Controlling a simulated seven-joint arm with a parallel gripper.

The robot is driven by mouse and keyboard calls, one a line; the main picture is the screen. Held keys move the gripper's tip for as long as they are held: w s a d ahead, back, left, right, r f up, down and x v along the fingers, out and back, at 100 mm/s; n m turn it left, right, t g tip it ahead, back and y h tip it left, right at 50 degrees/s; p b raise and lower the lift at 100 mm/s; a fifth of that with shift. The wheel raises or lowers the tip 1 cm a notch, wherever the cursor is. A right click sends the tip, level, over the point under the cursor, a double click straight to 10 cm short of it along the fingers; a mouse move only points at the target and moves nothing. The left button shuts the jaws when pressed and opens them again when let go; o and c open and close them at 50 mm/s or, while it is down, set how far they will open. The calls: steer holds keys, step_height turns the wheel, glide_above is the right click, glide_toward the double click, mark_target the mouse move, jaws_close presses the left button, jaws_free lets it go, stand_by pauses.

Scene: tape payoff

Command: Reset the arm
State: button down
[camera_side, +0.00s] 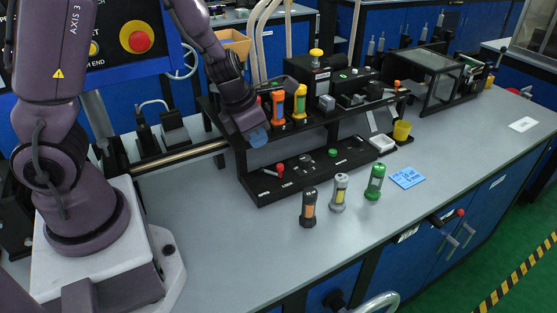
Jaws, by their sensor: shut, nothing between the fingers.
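My arm comes in from the top left, and its wrist hangs at the left end of the black two-tier rack (305,173). My gripper (257,137) shows small at the wrist's lower end, with a blue translucent part, in front of the rack's upper shelf. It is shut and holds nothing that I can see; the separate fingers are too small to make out. On the upper shelf, just right of the wrist, stand an orange cylinder (278,109) and a yellow one (300,102). A red one is partly hidden behind the wrist.
Three capped cylinders, black (309,207), grey (339,192) and green (375,182), stand upright on the grey bench in front of the rack. A blue card (406,177) lies right of them. A yellow cup (402,130) stands at the rack's right end.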

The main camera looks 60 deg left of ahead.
steer(key=s+d+r+m+g+h, duration=0.1)
steer(key=s+d+r+m, duration=0.25)
steer(key=m, duration=0.65)
steer(key=s+d+r+m+g+h, duration=0.15)
steer(key=d+m, duration=0.25)
steer(key=m, duration=0.5)
steer(key=s+r+m+t+y, duration=0.1)
steer(key=s+r+m+t, duration=0.1)
steer(key=s+r+m, duration=0.2)
steer(key=s+r+m+t+y, duration=0.1)
steer(key=s+r+m, duration=0.3)
steer(key=r+m, duration=0.6)
steer(key=shift+s+m+t, duration=0.3)
steer(key=shift+m+t, duration=0.35)
steer(key=shift+m, duration=0.35)
